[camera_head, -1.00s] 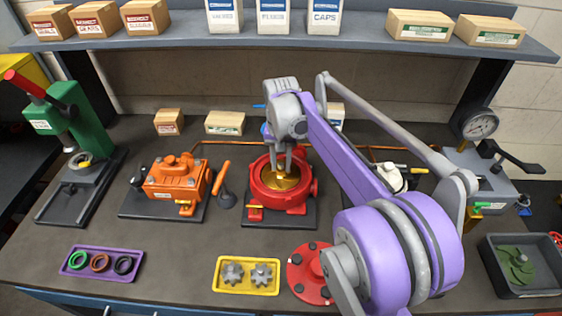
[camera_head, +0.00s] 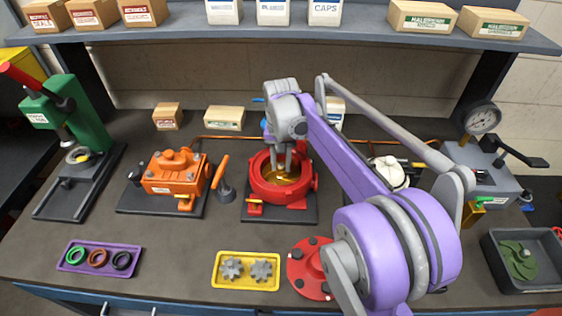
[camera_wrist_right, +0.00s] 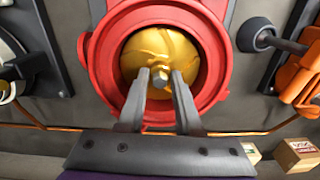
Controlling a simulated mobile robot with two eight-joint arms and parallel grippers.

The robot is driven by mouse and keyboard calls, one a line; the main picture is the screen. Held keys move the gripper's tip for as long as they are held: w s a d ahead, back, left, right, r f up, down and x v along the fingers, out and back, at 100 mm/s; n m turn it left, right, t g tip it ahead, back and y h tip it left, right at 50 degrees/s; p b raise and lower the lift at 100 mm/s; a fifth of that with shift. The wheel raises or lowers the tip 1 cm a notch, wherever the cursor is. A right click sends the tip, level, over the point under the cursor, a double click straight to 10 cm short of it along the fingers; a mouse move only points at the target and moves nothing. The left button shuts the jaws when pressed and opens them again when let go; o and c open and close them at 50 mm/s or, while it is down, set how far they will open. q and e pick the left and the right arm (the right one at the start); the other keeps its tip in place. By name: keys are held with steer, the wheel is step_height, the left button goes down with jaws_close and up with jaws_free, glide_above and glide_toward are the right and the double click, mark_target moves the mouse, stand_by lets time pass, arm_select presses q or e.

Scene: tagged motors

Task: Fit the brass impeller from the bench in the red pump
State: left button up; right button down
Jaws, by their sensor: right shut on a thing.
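The red pump (camera_head: 258,187) stands on its dark base plate in the middle of the bench, its round housing open on top. The brass impeller (camera_head: 281,176) sits inside that opening; it also shows in the right wrist view (camera_wrist_right: 187,62), ringed by the red rim (camera_wrist_right: 98,58). My right gripper (camera_head: 281,163) reaches down into the housing from above. In the right wrist view its fingers (camera_wrist_right: 160,82) are shut on the impeller's grey centre hub. Whether the impeller touches the housing floor cannot be told. My left gripper is not in view.
A red cover (camera_head: 309,268) lies in front of the pump, beside a yellow tray (camera_head: 246,286) with grey gears. An orange pump (camera_head: 173,172) stands to the left, with a purple tray (camera_head: 100,246) before it. A grey bin (camera_head: 522,287) is at far right.

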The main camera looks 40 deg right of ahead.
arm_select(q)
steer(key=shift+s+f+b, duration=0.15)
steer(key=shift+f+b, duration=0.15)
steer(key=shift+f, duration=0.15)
arm_select(e)
steer(key=shift+f, duration=0.65)
steer(key=c, duration=0.5)
jaws_free()
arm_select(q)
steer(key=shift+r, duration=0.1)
arm_select(e)
steer(key=shift+r, duration=0.15)
steer(key=shift+r+p, duration=1.65)
steer(key=shift+r, duration=1.3)
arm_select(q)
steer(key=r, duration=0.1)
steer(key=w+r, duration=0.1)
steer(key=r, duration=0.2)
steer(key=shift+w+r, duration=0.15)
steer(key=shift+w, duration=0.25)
